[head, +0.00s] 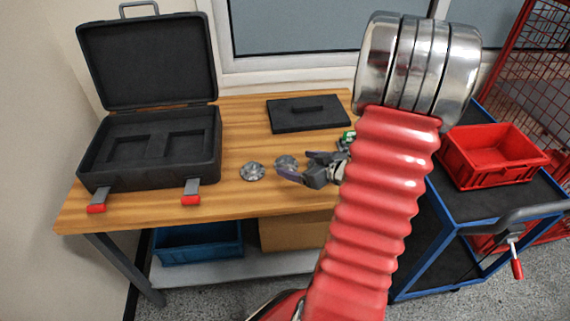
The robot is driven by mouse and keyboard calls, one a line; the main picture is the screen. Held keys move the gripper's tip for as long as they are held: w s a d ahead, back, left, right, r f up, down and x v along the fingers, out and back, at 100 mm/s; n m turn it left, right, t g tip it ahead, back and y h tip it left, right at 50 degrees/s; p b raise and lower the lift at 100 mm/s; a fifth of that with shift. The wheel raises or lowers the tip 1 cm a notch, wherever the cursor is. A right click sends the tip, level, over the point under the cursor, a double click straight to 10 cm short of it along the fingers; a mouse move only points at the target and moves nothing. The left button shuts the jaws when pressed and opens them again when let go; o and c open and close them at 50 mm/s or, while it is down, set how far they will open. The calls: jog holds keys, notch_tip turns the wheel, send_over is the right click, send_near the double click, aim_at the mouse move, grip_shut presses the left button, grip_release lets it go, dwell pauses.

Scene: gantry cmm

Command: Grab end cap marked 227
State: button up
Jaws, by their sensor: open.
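Two round grey metal parts that look like end caps lie on the wooden table in the head view. One cap (252,171) lies at the left, clear of my arm. The other cap (286,162) lies just to its right and behind the jaws. The markings are too small to read, so I cannot tell which one is 227. My gripper (292,167) is open and empty, with its fingers pointing left, close to the right cap in the picture. I cannot tell whether it touches it. My red arm hides the table's right part.
An open black case (150,178) stands on the wooden table (215,220) at the left. A black foam slab (290,127) lies at the back. A small green item (348,136) shows beside my arm. A blue trolley with a red bin (455,172) stands at the right.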

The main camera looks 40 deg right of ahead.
aim_at(289, 161)
jog(key=shift+x, duration=2.6)
jog(key=shift+f, duration=0.1)
jog(key=c, duration=1.3)
jog(key=shift+r, duration=0.2)
jog(key=shift+r, duration=4.85)
